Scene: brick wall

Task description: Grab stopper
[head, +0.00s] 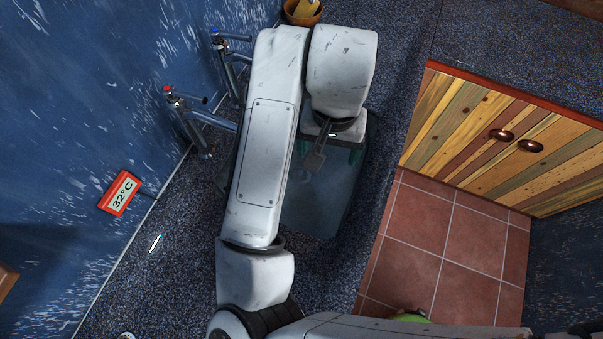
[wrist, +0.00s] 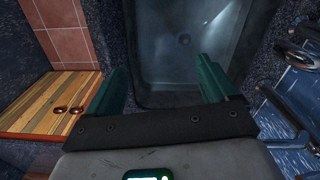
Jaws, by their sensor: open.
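My gripper (wrist: 166,78) is open, with its two teal fingers spread wide and nothing between them. It hangs over the grey sink basin (wrist: 163,88), which also shows beneath my arm in the head view (head: 322,205). A small round fitting (wrist: 184,39) sits in the basin floor, beyond the fingertips in the wrist view. I cannot tell whether it is the stopper or a bare drain. In the head view, my arm covers much of the basin, and my gripper (head: 331,152) is partly hidden by the wrist.
Two taps (head: 203,122) (head: 232,70) stand left of the basin by the blue wall. A red-framed 32°C display (head: 120,193) and a small pale object (head: 154,243) lie farther left. A striped wooden cabinet (head: 500,135) and tiled floor (head: 447,245) are right. A pot (head: 302,13) stands behind.

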